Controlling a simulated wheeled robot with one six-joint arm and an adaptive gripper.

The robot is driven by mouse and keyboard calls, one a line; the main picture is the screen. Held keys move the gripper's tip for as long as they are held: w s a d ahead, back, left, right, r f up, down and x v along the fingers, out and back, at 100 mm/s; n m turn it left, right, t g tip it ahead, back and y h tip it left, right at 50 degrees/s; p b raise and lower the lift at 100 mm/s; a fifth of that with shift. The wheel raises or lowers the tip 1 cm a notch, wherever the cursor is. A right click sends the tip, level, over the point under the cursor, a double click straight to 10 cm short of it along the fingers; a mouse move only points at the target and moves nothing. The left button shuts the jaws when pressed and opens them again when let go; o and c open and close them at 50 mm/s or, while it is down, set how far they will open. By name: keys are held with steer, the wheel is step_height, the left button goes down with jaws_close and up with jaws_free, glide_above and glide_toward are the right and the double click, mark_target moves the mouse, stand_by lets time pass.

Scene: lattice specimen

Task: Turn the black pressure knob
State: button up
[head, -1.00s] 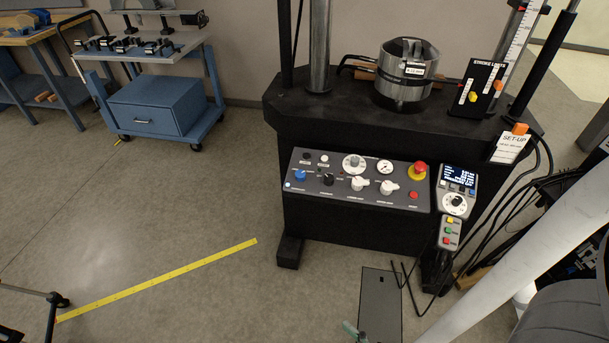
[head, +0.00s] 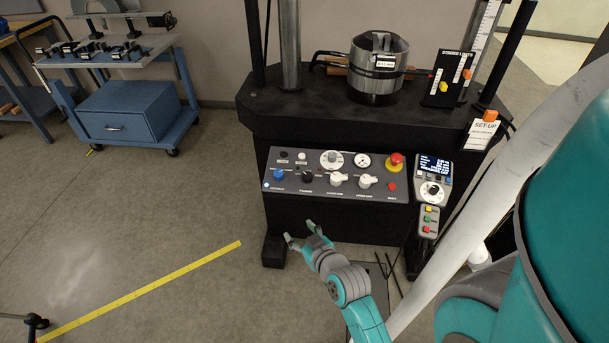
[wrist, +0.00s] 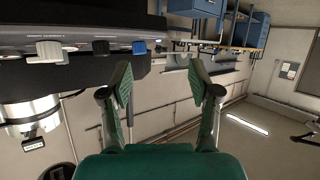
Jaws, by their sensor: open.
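The black pressure knob (head: 307,176) sits on the sloped control panel (head: 384,191) of the black machine, between a blue knob (head: 279,174) and a white knob (head: 337,179). In the wrist view, which appears upside down, the black knob (wrist: 101,47) sticks out from the panel at the upper left, beside the blue knob (wrist: 139,47). My gripper (head: 300,233) is open and empty, in front of and below the panel, apart from the knob. Its spread fingers also show in the wrist view (wrist: 160,68).
A red emergency button (head: 396,160) and a second white knob (head: 367,181) are on the panel's right part. A grey handheld controller (head: 433,180) hangs to its right. Yellow tape (head: 150,287) marks the open floor at left. A blue cart (head: 130,110) stands behind.

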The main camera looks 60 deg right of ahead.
steer(key=g+h, duration=0.1)
glide_toward(307, 175)
steer(key=shift+m, duration=0.3)
steer(key=x, duration=1)
steer(key=shift+w+d, duration=0.1)
steer(key=shift+w, duration=0.05)
steer(key=c, duration=1.2)
